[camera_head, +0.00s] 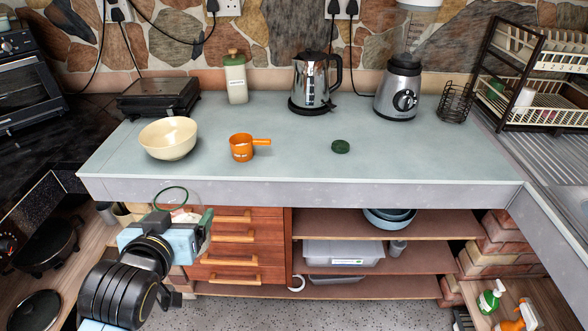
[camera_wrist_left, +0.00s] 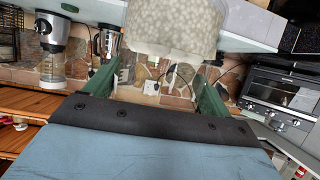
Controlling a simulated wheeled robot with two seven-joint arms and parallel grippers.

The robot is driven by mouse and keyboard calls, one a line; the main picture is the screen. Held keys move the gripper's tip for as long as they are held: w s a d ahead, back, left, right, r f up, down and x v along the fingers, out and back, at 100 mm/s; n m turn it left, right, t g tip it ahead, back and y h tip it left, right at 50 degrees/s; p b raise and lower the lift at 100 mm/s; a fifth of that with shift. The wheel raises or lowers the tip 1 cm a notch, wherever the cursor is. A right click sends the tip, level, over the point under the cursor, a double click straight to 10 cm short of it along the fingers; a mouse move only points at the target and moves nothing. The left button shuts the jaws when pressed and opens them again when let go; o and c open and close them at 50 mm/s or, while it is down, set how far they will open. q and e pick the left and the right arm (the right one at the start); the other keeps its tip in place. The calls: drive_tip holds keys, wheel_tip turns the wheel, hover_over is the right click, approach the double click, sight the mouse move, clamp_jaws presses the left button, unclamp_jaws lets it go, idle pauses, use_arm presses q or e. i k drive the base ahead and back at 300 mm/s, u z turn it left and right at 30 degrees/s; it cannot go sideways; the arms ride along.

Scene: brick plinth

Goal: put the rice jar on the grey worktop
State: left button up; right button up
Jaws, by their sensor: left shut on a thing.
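The rice jar (camera_wrist_left: 172,28) is a clear jar full of pale grains, seen at the top of the left wrist view, partly cut off by the frame. My left gripper (camera_head: 193,224) is shut on it, with a green finger on each side of it in the wrist view. In the head view the jar (camera_head: 183,213) shows as a clear shape with a green-edged round rim, mostly hidden by my gripper. It is in front of the grey worktop (camera_head: 290,160), off its front edge and above the floor, left of the drawers. My right gripper is not in view.
On the worktop are a cream bowl (camera_head: 168,138), an orange cup (camera_head: 243,147), a green lid (camera_head: 341,146), a labelled canister (camera_head: 235,78), a kettle (camera_head: 313,84), a blender (camera_head: 399,88) and a black grill (camera_head: 158,96). The front middle and right are mostly bare.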

sight(300, 153)
drive_tip(key=k, duration=0.95)
drive_tip(key=z, duration=0.6)
drive_tip(key=i, duration=0.7)
drive_tip(key=z, duration=0.75)
drive_tip(key=i, duration=1.05)
drive_tip(key=u, duration=0.75)
drive_tip(key=i, duration=0.65)
drive_tip(key=u, duration=0.65)
